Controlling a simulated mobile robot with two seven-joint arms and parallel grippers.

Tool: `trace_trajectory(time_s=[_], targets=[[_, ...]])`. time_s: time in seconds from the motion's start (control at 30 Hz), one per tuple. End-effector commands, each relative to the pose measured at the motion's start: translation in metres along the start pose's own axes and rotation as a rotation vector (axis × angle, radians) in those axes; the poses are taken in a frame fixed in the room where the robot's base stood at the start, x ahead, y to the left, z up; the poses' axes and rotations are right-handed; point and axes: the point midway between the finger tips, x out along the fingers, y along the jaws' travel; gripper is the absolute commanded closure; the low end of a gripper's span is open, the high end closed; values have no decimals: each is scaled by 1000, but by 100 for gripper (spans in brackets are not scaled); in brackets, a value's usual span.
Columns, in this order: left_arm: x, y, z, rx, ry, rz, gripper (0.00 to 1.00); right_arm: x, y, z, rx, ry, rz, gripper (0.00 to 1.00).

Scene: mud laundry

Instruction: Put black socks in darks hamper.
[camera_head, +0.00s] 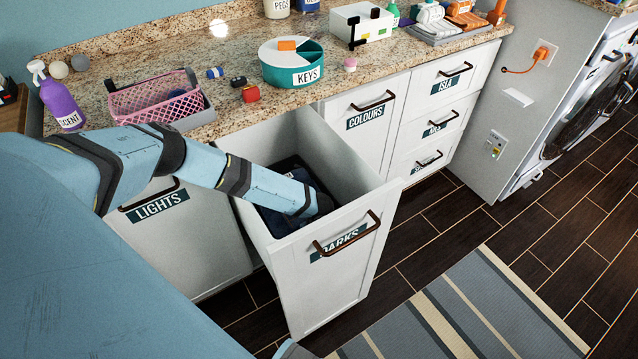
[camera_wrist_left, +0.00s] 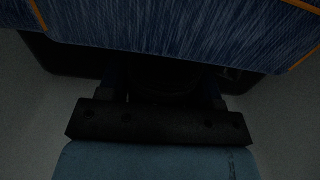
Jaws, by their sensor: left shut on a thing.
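The darks hamper (camera_head: 352,275) is a white pull-out bin with a DARKS label, standing open below the counter. My left arm reaches down into it, and the left gripper's fingers are hidden in the head view. In the left wrist view the left gripper (camera_wrist_left: 163,90) is shut on a black, dim shape between its fingers, which looks like the black socks (camera_wrist_left: 160,85). Blue denim with orange stitching (camera_wrist_left: 170,25) lies close in front of the fingers. Dark blue cloth (camera_head: 283,190) shows inside the hamper. My right gripper is not in view.
The LIGHTS hamper (camera_head: 185,245) and COLOURS hamper (camera_head: 368,120) are shut on either side. The counter above holds a pink basket (camera_head: 155,103), a teal KEYS tray (camera_head: 292,75) and small items. A striped rug (camera_head: 465,310) lies on the floor.

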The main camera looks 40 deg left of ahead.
Motion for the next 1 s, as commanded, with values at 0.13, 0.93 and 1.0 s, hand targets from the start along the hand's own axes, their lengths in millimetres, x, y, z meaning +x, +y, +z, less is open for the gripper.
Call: trace_trajectory(time_s=[0.13, 0.93, 1.0], targets=[[-1, 0, 0, 0, 0, -1, 65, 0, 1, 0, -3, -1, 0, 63], [-25, -1, 1, -1, 1, -2, 15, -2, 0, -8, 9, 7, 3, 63], [-40, 0, 0, 0, 1, -1, 15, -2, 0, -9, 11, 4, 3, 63]])
